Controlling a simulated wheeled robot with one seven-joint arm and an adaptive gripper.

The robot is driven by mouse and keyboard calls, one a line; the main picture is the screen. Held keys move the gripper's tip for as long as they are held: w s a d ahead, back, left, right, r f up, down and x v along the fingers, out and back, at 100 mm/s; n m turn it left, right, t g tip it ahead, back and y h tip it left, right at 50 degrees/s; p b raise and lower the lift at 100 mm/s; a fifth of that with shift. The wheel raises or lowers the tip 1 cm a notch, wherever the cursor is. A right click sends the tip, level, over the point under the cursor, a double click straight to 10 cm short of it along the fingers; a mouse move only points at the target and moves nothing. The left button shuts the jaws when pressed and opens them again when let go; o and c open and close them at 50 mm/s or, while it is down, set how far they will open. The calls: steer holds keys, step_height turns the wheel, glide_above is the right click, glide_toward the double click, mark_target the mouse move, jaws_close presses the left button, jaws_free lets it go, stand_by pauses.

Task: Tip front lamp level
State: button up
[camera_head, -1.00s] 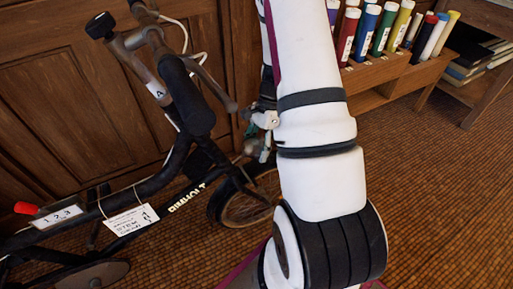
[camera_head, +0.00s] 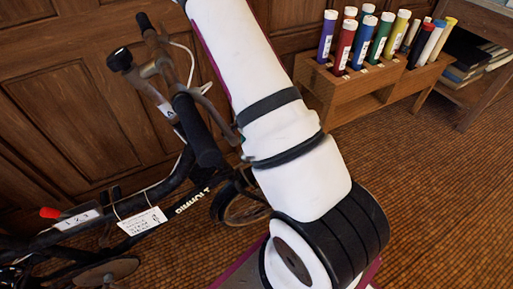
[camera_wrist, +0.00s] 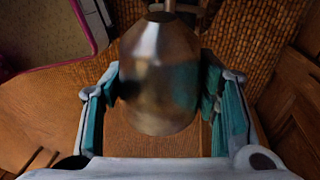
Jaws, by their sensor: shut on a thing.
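The front lamp (camera_wrist: 158,75) is a rounded, shiny metal body in the wrist view, with a narrower neck at the top of the picture. My gripper (camera_wrist: 160,88) has its teal-padded fingers on both sides of the lamp and is shut on it. The bicycle (camera_head: 160,190) that stands against the wooden panelling shows in the head view, with its handlebar (camera_head: 165,68) up at the left. My white arm (camera_head: 240,60) hides the gripper and lamp in the head view, so the lamp's tilt cannot be told from there.
A wooden rack (camera_head: 345,100) of coloured tubes stands by the wall right of my arm. A shelf (camera_head: 480,75) with books is at the far right. White tags (camera_head: 140,221) hang on the bicycle frame. The brown floor (camera_head: 440,190) at the right is clear.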

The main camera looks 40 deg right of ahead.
steer(key=shift+a+r+h+p, duration=0.2)
steer(key=shift+h+p, duration=0.4)
steer(key=shift+p, duration=0.1)
steer(key=shift+a, duration=0.1)
steer(key=o, duration=1.7)
steer(key=v, duration=1.2)
steer(key=shift+w, duration=0.25)
steer(key=shift+s+f, duration=0.1)
